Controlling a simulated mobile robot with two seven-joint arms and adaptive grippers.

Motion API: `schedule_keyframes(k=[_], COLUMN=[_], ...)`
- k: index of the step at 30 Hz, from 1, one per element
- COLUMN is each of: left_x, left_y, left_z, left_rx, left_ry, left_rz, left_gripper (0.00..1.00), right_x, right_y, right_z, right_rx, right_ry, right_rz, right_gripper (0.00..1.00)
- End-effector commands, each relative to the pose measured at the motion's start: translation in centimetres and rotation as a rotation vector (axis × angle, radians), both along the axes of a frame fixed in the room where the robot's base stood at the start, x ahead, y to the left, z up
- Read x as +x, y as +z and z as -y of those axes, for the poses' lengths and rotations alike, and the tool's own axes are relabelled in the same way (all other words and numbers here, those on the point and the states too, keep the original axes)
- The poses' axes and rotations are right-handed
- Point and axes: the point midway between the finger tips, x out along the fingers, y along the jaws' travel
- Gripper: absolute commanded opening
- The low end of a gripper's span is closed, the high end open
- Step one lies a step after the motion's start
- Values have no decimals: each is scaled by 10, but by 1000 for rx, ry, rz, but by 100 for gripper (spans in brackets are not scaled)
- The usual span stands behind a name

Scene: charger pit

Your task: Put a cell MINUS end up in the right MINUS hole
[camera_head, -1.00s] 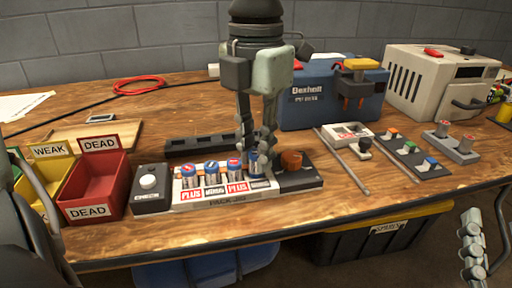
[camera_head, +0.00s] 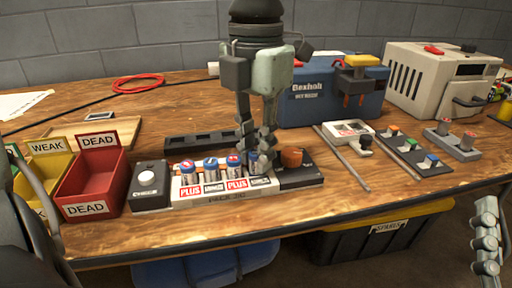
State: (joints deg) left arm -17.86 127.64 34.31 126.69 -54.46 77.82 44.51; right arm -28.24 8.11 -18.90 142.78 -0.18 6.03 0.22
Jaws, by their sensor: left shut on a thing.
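The white pack jig (camera_head: 215,200) stands at the table's front, with PLUS and MINUS labels by its holes. My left gripper (camera_head: 252,160) points straight down over the rightmost hole, the right MINUS one. It is shut on a cell at that hole. The fingers hide most of this cell, so I cannot tell which end is up or how deep it sits. My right gripper (camera_head: 487,245) hangs off the table's front at the lower right, its jaw opening unclear.
A box with a white button (camera_head: 148,185) adjoins the jig on the left, an orange knob (camera_head: 292,157) on the right. A dark slotted rack (camera_head: 200,142) lies behind. Red DEAD (camera_head: 92,190) and yellow WEAK (camera_head: 50,165) bins stand left; a blue toolbox (camera_head: 320,105) stands behind right.

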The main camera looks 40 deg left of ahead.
Motion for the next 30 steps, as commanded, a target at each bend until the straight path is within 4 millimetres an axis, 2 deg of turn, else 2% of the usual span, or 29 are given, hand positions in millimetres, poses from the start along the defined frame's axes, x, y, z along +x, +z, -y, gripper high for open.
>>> schedule_keyframes(k=[30], left_x=[0], left_y=[-5], left_z=[0], left_rx=[0], left_ry=[1], left_rz=[0], left_gripper=[0], right_x=[0], right_y=[-8], right_z=[0], right_rx=[-2], right_ry=[0], right_rz=[-2], right_gripper=[43])
